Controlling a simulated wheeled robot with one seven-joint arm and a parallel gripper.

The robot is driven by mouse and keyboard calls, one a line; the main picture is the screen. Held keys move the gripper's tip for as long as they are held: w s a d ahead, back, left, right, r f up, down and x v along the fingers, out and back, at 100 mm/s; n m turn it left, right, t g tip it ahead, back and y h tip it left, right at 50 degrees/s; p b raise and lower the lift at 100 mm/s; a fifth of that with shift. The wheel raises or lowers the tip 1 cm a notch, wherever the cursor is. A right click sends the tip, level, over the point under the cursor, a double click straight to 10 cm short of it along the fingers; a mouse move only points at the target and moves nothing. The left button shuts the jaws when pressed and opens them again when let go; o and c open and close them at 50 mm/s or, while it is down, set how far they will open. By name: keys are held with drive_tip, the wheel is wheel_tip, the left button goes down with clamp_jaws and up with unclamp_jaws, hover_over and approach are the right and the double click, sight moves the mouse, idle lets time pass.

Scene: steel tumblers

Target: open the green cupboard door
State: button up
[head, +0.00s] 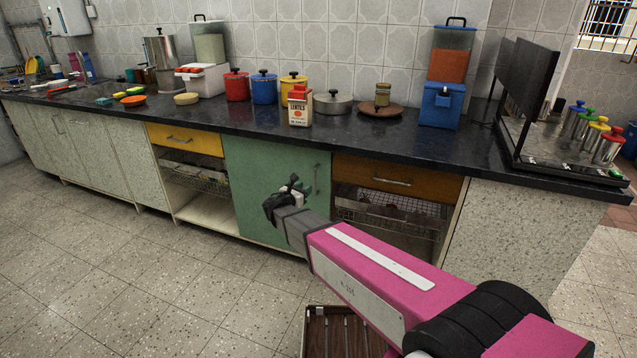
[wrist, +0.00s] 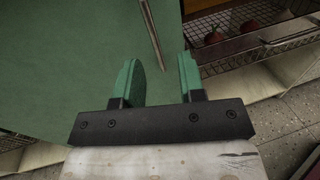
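The green cupboard door (head: 258,178) is in the middle of the counter front and looks closed. Its thin upright metal handle (head: 315,179) is near the door's right edge. In the wrist view the green door (wrist: 70,60) fills the left and middle, and the handle (wrist: 151,32) runs down toward the gap between my fingers. My gripper (head: 291,184) is in front of the door, left of the handle in the head view. In the wrist view my gripper (wrist: 157,72) is open, its two green fingers apart with nothing held. I cannot tell how far the handle is from the fingertips.
An orange drawer (head: 385,177) with a wire basket (head: 393,212) below it is right of the door. Another orange drawer (head: 185,139) is on the left. A brown slatted crate (head: 340,332) is on the floor by my arm. Tiled floor at left is clear.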

drive_tip(key=shift+n+t, duration=0.3)
drive_tip(key=shift+n, duration=0.1)
drive_tip(key=x, duration=0.6)
drive_tip(key=a+x, duration=0.1)
drive_tip(key=x, duration=0.3)
drive_tip(key=shift+w+r, duration=0.1)
drive_tip(key=shift+w, duration=0.2)
clamp_jaws()
